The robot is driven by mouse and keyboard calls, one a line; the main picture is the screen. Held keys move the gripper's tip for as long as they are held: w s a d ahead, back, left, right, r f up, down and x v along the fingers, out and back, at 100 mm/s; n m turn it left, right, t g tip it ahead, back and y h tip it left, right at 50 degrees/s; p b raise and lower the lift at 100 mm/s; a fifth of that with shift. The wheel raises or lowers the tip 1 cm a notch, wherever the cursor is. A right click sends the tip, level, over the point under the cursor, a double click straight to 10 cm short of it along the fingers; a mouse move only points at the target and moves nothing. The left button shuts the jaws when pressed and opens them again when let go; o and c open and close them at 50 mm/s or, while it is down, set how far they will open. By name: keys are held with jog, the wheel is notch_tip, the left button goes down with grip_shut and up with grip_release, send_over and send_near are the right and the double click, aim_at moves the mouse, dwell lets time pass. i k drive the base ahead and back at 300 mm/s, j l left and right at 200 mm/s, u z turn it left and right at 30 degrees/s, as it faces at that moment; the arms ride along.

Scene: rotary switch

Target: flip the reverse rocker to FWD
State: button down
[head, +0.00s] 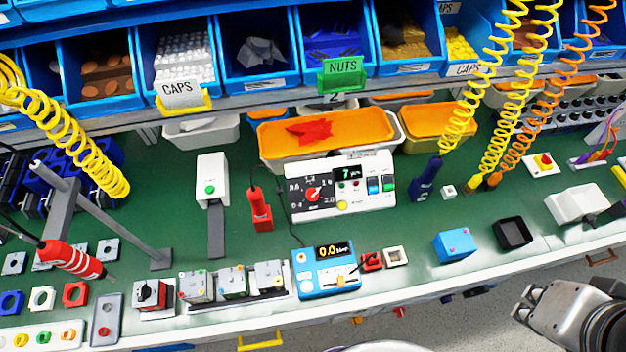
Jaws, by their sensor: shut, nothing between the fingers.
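A white control panel (325,204) stands on the green bench near the middle of the head view. It carries a red rotary knob (313,194), a small display reading 7 (347,174), and two rockers side by side, one blue (373,185) and one green (388,183). The labels are too small to read, so I cannot tell which rocker is the reverse one or its position. My gripper (527,308) is at the lower right, in front of the bench edge, shut and empty. It is well apart from the panel.
A blue meter box (327,284) reading 0.0 stands in front of the panel. A red hand tool (261,212) is left of the panel. A blue box (455,246) and a black tray (512,233) lie at the right. Coiled yellow hoses (487,95) hang right of the panel.

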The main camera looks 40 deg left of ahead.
aim_at(373, 183)
jog(key=u, duration=1.4)
